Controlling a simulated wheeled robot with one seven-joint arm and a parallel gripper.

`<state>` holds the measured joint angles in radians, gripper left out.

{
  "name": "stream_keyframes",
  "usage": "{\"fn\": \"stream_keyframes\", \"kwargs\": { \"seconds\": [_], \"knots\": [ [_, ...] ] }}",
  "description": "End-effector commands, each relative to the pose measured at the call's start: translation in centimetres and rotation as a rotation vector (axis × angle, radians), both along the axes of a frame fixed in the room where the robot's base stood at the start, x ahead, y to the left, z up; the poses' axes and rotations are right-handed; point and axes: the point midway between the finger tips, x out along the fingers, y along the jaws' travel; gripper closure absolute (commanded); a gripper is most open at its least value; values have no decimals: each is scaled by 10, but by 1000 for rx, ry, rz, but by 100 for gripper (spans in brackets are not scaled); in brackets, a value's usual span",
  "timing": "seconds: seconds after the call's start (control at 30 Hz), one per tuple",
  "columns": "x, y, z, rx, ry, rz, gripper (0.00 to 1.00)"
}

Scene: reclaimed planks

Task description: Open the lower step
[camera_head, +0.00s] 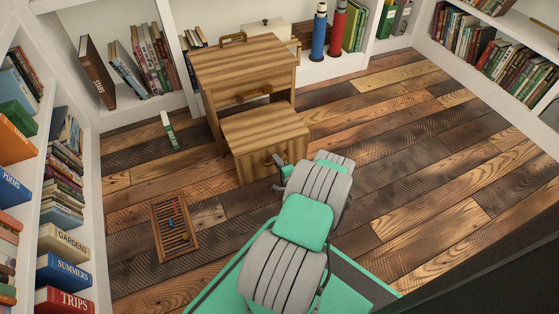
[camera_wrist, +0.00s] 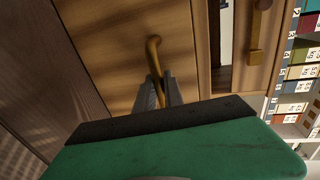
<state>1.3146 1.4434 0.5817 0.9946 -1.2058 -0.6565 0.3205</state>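The wooden step unit (camera_head: 240,62) stands on the plank floor, with a brass-coloured handle (camera_head: 254,92) on its upper front. Its lower step (camera_head: 262,126) is a box with a flat top that juts out in front of the upper part. The lower step's front (camera_wrist: 105,55) fills the left and middle of the wrist view. Its brass handle (camera_wrist: 153,50) stands out from that front. My gripper (camera_wrist: 160,92) has its two fingers on either side of the handle, close against it. In the head view my gripper (camera_head: 281,164) is at the lower step's front, and the fingertips are partly hidden.
Blue (camera_head: 319,32) and red (camera_head: 336,30) cylinders stand by the back shelves. Bookshelves line the left, back and right. The floor at right is clear.

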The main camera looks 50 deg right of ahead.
Motion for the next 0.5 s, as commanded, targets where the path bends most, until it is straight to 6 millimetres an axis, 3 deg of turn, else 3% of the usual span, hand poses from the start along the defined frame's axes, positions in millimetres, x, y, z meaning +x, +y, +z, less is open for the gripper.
{"fn": "stream_keyframes", "kwargs": {
  "seconds": [0.27,0.5],
  "knots": [
    [0,2,-1,4,0,1,67],
    [-2,2,0,4,0,0,67]
  ]
}}
